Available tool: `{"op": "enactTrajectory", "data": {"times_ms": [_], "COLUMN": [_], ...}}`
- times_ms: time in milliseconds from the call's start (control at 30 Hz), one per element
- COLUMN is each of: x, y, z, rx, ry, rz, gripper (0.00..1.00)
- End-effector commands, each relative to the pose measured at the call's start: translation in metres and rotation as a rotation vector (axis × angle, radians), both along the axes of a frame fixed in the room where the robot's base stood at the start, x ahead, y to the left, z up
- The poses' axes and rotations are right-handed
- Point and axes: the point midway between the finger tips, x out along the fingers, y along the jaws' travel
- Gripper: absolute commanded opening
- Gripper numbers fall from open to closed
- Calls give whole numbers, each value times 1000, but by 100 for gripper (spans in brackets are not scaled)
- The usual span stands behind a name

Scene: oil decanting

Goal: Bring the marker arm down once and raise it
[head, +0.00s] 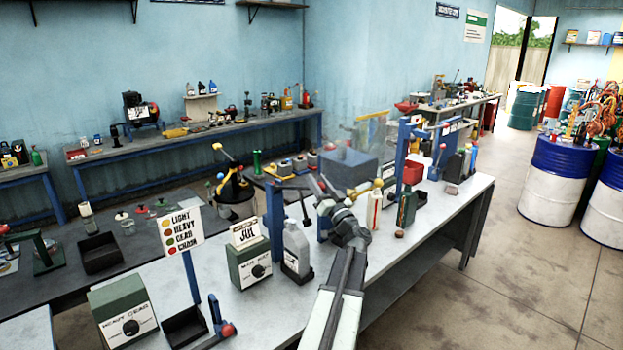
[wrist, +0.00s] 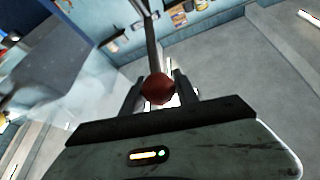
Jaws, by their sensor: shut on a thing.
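In the wrist view, a dull red ball knob (wrist: 158,88) sits between the two dark fingers of my gripper (wrist: 159,92), which is shut on it. A thin dark rod (wrist: 151,45) runs from the knob toward the top of the picture; I take it for the marker arm. Its far end is out of the wrist view. In the head view, my gripper (head: 322,187) is above the near bench, behind the grey jug.
On the near bench (head: 455,205) stand a grey jug (head: 296,248), a green dial box with a JUL card (head: 246,232), a colour-key sign (head: 182,230), a cream bottle (head: 374,208) and a dark green bottle (head: 406,207). Blue-and-white drums (head: 553,182) stand right. The floor between is clear.

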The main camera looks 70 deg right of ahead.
Motion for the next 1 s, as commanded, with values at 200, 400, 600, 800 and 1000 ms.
{"op": "enactTrajectory", "data": {"times_ms": [200, 400, 600, 800, 1000], "x": [-16, -23, -26, -27, -28], "y": [6, 10, 11, 11, 11], "z": [-53, -69, -80, -84, -84], "rx": [-44, -72, -73, -72, -72], "ry": [-75, -119, -121, -120, -120], "rz": [-5, -9, -10, -11, -11], "gripper": [0, 0, 0, 0, 0]}}
